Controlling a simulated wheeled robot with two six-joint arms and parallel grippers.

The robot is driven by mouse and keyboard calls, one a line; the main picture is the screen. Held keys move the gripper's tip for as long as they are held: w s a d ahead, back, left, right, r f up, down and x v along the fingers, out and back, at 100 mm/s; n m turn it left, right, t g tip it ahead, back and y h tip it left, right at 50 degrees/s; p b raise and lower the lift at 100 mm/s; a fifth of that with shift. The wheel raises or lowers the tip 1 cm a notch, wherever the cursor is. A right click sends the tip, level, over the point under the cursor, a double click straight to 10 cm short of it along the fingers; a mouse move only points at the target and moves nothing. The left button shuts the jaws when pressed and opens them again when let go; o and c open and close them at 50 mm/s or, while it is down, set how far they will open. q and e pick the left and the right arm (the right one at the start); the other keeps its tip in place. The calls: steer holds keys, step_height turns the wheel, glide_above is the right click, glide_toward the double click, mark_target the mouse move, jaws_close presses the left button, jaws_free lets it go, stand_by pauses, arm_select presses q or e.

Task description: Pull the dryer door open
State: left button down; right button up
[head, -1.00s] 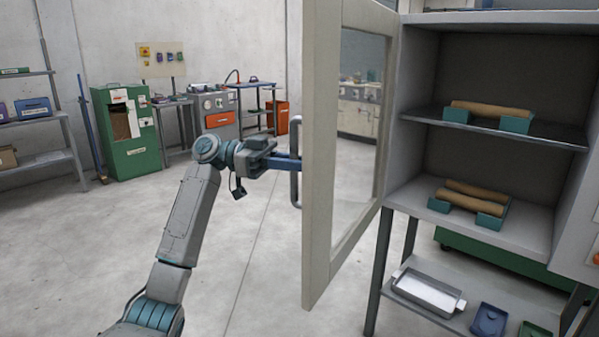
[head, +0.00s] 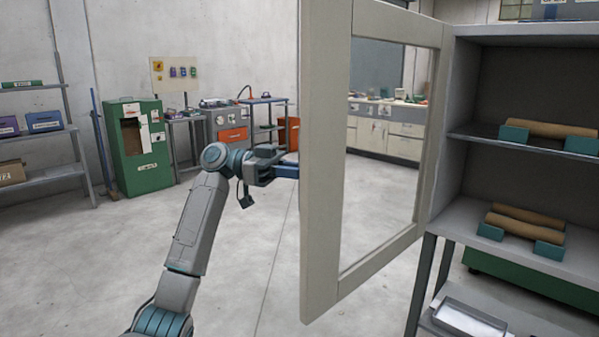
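The dryer door (head: 322,200) stands open, a pale frame around a clear window, swung out from the left side of the dryer cabinet (head: 450,190). My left gripper (head: 288,171) reaches from the left to the outer face of the door, near its free edge. Its blue fingers look shut on the door handle, which is now hidden behind the door frame along with the fingertips. Inside the cabinet, brown tubes (head: 525,213) rest on teal holders on two shelves. My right gripper is not in view.
A lower shelf with a white tray (head: 468,320) is under the cabinet. A green cabinet (head: 140,150), a grey unit with orange drawers and a shelf rack (head: 40,130) stand along the back wall. The floor (head: 240,260) left of the door is clear.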

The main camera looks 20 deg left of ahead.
arm_select(q)
steer(key=c, duration=1.7)
jaws_free()
steer(key=o, duration=0.3)
steer(key=shift+w+d, duration=0.15)
steer(key=a, duration=1.1)
steer(key=shift+s+b, duration=0.4)
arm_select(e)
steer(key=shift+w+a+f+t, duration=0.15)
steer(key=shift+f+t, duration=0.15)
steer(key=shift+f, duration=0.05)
arm_select(q)
steer(key=shift+d, duration=0.1)
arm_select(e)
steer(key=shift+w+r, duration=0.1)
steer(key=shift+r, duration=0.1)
